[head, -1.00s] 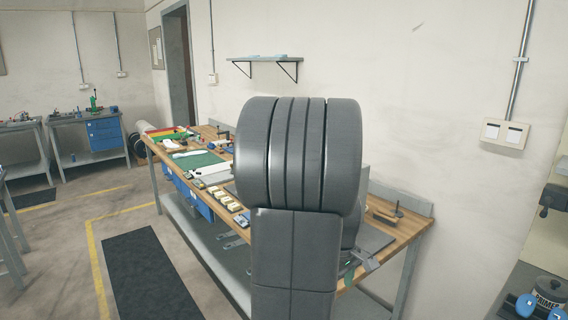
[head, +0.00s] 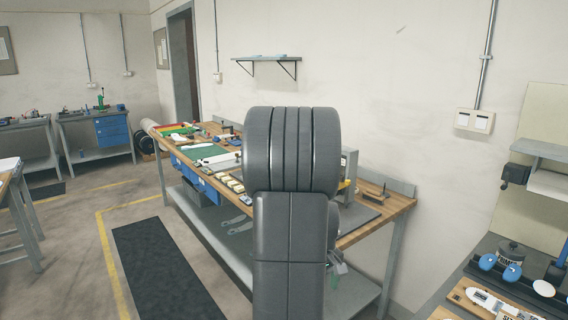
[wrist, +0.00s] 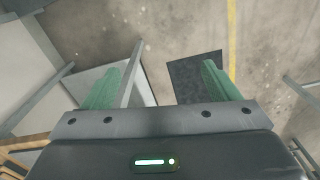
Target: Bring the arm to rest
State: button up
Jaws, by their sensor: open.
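My gripper (wrist: 160,85) shows in the wrist view with its two green fingers spread wide apart. Nothing is between the fingers except a view down to the floor and a table leg. In the head view my grey arm stands upright in the middle and hides part of the wooden workbench (head: 386,212). A small part of the gripper end shows low, just right of the arm, near the bench's front edge; its fingers are not clear there.
The workbench holds tools, a green mat (head: 208,152) and small parts. A dark floor mat (head: 165,270) lies left of it, beside a yellow line. At the right is another bench with blue insole-like pieces (head: 488,262) on a dark holder.

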jog(key=shift+m, duration=0.8)
jog(key=f, duration=0.1)
jog(key=w+a+f, duration=0.1)
jog(key=a+f, duration=0.1)
jog(key=shift+w+a+f, duration=0.15)
jog(key=shift+w+a, duration=0.05)
jog(key=shift+w, duration=0.2)
